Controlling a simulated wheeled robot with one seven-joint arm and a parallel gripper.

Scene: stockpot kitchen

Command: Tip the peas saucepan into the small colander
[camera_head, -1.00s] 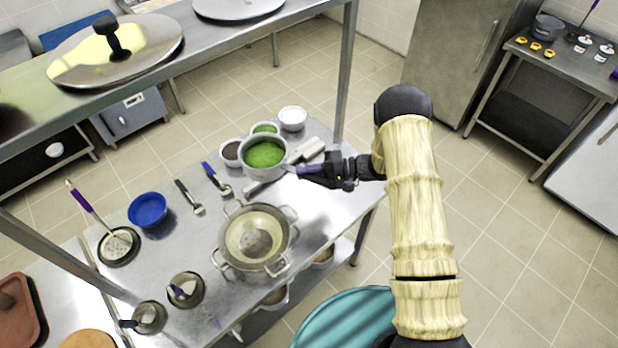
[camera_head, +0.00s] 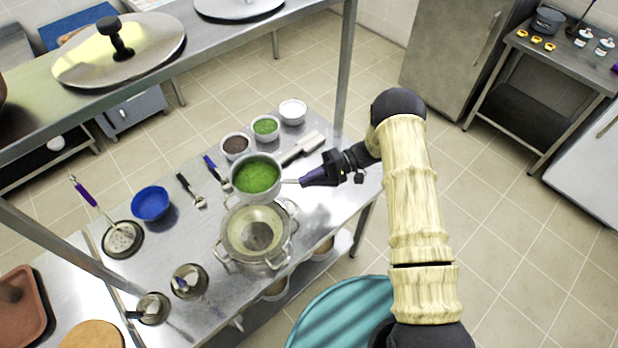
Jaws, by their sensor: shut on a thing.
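The peas saucepan (camera_head: 257,177) is a metal pan with green contents, held upright above the table in the head view. My gripper (camera_head: 318,178) is shut on its handle, to the right of the pan. The small colander (camera_head: 254,232) appears as a pale bowl with a grey patch at its bottom, sitting within a larger two-handled metal vessel (camera_head: 222,251). The saucepan is just beyond the colander in the picture and covers a little of its far rim.
Small bowls with dark (camera_head: 236,146), green (camera_head: 265,127) and white (camera_head: 292,110) contents stand at the table's back. A blue bowl (camera_head: 151,203), skimmer (camera_head: 122,238) and small metal cups (camera_head: 188,281) lie left. A shelf (camera_head: 200,55) and its post (camera_head: 344,75) rise behind.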

